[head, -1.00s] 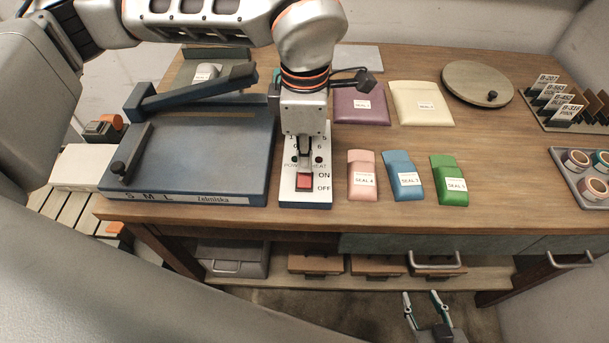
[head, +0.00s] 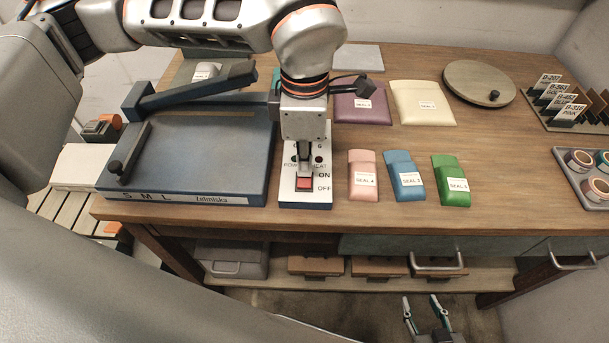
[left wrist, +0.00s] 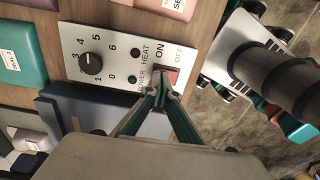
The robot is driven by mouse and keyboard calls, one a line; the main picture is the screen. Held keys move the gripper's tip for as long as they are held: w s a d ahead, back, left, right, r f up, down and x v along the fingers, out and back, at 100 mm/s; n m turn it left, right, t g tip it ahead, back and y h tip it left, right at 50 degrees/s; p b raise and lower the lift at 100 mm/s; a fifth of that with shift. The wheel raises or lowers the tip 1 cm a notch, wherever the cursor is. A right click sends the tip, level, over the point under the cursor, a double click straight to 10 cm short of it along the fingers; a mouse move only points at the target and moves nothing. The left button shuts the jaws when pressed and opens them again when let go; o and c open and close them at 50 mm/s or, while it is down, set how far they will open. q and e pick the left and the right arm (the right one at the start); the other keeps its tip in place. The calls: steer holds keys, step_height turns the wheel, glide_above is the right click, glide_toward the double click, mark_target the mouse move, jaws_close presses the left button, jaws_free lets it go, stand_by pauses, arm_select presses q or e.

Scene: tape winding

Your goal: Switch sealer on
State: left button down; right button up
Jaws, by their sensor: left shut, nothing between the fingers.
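The sealer's white control panel (head: 305,200) sits beside the blue sealer bed (head: 200,165) on the wooden table. Its red rocker switch (head: 304,183) lies between the ON and OFF labels and also shows in the left wrist view (left wrist: 168,77). My left gripper (head: 303,172) is shut and empty, pointing down, its tips at the ON side of the switch. In the left wrist view its fingertips (left wrist: 162,92) overlap the switch edge; whether they press it I cannot tell. My right gripper (head: 427,308) is open, low in front of the table.
Pink (head: 363,176), blue (head: 404,176) and green (head: 451,181) pouches lie right of the panel. Purple (head: 361,105) and cream (head: 422,103) pouches lie behind. The sealer's raised arm (head: 200,90) is left of my left gripper. The table's front centre right is clear.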

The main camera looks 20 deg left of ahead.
arm_select(q)
steer(key=shift+f, duration=0.4)
arm_select(e)
steer(key=shift+s+f, duration=0.1)
steer(key=shift+f, duration=0.2)
arm_select(q)
steer(key=shift+r+p, duration=1.75)
steer(key=shift+r, duration=1.85)
arm_select(e)
steer(key=r, duration=0.1)
steer(key=w+r, duration=0.1)
steer(key=r, duration=0.3)
steer(key=shift+w+r, duration=0.15)
steer(key=shift+w, duration=0.15)
steer(key=shift+s, duration=0.1)
